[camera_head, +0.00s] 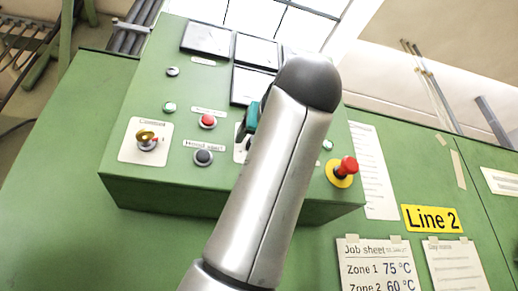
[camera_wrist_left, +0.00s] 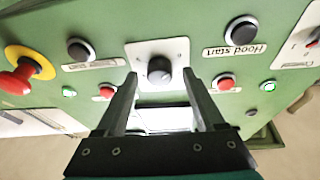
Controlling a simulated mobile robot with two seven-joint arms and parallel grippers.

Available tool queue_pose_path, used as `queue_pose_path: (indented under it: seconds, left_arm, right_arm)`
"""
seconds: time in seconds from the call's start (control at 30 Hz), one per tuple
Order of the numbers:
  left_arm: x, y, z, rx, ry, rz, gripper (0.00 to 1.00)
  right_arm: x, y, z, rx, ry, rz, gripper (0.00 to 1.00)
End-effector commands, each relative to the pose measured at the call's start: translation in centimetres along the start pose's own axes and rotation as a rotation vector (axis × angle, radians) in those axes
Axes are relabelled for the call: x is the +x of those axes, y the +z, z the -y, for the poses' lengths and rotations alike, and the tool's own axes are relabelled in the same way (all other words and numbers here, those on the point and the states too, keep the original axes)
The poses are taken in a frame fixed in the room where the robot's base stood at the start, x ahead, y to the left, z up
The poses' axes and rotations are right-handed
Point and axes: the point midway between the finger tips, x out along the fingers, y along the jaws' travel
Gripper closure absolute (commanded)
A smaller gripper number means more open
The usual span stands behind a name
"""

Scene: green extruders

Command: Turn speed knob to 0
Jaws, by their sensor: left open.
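A dark round knob (camera_wrist_left: 159,70) sits on a white plate (camera_wrist_left: 178,48) on the green control box (camera_head: 130,185). The plate's marks and the knob's pointer are too small to read. In the left wrist view my left gripper (camera_wrist_left: 160,78) is open, with one fingertip on each side of the knob. I cannot tell whether the fingers touch it. In the head view my left arm hides most of the knob's plate and the gripper; only a teal part of the gripper (camera_head: 250,118) shows beside the arm. My right gripper is not in view.
Around the knob are a red button (camera_head: 208,121), a black hood start button (camera_head: 203,157), a key switch (camera_head: 147,141) and a red emergency stop (camera_head: 346,168) on a yellow ring. Dark screens (camera_head: 207,39) sit above. Job sheets (camera_head: 372,260) hang at lower right.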

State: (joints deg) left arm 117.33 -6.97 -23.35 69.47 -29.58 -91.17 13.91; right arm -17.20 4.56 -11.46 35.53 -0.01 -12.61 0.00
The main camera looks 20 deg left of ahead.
Motion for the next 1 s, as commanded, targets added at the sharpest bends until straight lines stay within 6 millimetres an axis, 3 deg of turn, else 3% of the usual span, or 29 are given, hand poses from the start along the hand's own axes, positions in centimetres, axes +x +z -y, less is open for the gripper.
queue_pose_path:
  seconds: [0.5,0.7,1.0]
  left_arm:
    - [-9.8,0.1,-0.1,-0.001,0.003,-0.003,0.29]
    - [-11.5,0.1,0.0,-0.001,0.001,-0.001,0.29]
    - [-11.7,0.0,0.0,-0.001,0.001,0.0,0.29]
  right_arm:
    - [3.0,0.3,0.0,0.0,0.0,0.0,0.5]
    - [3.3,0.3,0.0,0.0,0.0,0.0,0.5]
    - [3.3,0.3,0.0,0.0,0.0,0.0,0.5]
